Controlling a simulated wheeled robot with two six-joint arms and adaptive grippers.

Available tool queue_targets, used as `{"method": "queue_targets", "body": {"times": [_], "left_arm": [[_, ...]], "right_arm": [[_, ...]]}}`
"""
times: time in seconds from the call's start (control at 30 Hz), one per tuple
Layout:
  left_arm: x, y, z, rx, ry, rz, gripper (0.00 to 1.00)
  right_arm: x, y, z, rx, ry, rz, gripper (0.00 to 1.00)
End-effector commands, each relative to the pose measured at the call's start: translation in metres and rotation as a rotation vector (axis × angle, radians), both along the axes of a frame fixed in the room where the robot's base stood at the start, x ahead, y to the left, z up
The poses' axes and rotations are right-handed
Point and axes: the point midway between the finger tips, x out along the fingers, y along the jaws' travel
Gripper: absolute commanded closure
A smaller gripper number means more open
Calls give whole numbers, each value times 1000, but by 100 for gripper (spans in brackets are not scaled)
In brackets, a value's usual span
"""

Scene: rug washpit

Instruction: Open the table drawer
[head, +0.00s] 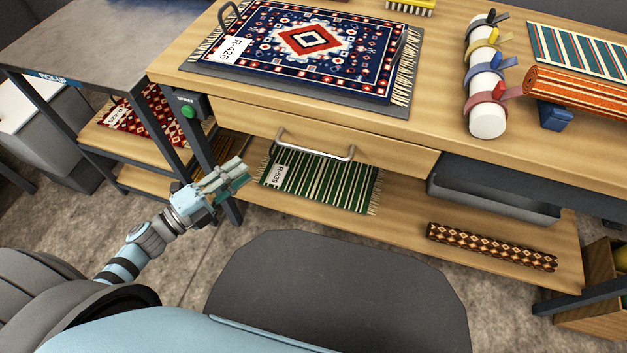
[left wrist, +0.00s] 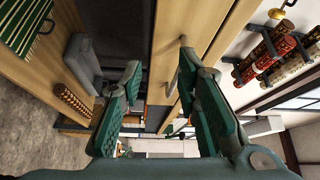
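The table (head: 420,125) has a wooden drawer (head: 235,112) under its top, and its front looks flush with the table edge. A silver bar handle (head: 318,151) is fixed across the drawer front. My left gripper (head: 240,177) is in front of the table, left of the handle and apart from it. In the left wrist view its two green-padded fingers (left wrist: 160,80) are spread with nothing held between them. The drawer front (left wrist: 162,45) and the handle (left wrist: 174,86) show beyond and between the fingers there. My right gripper is not in view.
A patterned rug (head: 305,40) lies on a dark tray on the tabletop. A striped green rug (head: 325,182) and a rolled rug (head: 490,246) lie on the lower shelf. A grey bin (head: 500,195) hangs right of the drawer. A dark table leg (head: 222,185) stands near my left gripper.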

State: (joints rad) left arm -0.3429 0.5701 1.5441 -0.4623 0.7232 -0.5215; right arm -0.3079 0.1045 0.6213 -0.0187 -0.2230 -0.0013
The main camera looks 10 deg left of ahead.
Motion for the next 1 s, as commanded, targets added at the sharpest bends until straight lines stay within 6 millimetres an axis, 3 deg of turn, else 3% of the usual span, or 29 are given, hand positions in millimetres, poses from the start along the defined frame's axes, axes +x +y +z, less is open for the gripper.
{"method": "queue_targets", "body": {"times": [0.03,0.1,0.2,0.7,1.0], "left_arm": [[-8,-17,-2,57,-93,-97,70],[-19,-36,15,112,-190,-198,70],[-21,-51,27,136,-238,-247,70],[58,-139,48,128,-233,-241,70],[69,-153,49,131,-229,-241,70]], "right_arm": [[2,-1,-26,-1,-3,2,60],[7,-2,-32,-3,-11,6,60],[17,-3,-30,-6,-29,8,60],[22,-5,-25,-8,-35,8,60],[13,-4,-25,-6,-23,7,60]]}}
